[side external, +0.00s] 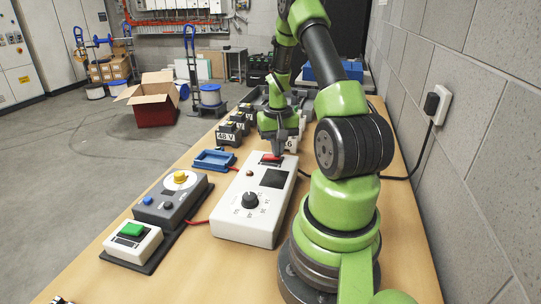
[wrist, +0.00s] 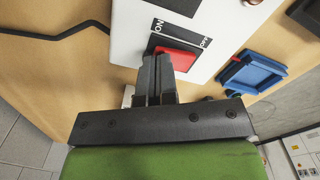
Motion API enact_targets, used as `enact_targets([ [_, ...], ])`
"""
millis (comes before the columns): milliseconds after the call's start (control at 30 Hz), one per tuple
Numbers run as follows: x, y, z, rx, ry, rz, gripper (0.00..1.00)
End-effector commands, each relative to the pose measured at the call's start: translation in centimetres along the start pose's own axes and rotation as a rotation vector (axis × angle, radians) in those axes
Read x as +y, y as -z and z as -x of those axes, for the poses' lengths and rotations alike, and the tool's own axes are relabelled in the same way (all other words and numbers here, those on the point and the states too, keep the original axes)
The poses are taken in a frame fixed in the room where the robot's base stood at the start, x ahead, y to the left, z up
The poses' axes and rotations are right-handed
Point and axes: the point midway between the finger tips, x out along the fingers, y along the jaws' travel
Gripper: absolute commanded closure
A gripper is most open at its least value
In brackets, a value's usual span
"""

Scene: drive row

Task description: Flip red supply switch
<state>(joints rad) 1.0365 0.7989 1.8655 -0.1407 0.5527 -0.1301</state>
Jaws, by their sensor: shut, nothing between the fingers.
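The white supply box (side external: 230,222) stands on the wooden bench, with a dark display (side external: 273,178) and a black dial knob (side external: 250,200) on its top. Its red switch (side external: 270,158) is at the far end; it also shows in the wrist view (wrist: 178,57), in a black frame near ON and OFF labels. My gripper (side external: 278,153) points down at the switch. In the wrist view my shut, empty fingers (wrist: 157,62) overlap the switch and hide part of it. I cannot tell whether they touch it or which way the switch is tilted.
A blue tray (side external: 214,160) lies beside the box, and shows in the wrist view (wrist: 247,75). A grey control unit (side external: 172,199) and a green-button box (side external: 132,240) stand at the left. Several 48 V blocks (side external: 228,133) stand behind. A wall is at the right.

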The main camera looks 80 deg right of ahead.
Motion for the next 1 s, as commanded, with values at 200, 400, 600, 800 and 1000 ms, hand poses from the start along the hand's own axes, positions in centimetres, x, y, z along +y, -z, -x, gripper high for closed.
enact_targets([
  [200,0.0,0.0,-0.4,-0.001,0.0,0.0,1.0],
  [400,0.0,0.0,-0.6,0.0,0.0,0.0,1.0],
  [600,0.0,0.1,0.5,0.003,0.0,0.001,1.0],
  [800,0.0,0.1,2.2,0.004,0.0,0.0,1.0],
  [1000,0.0,0.1,3.9,0.003,0.0,0.001,1.0],
])
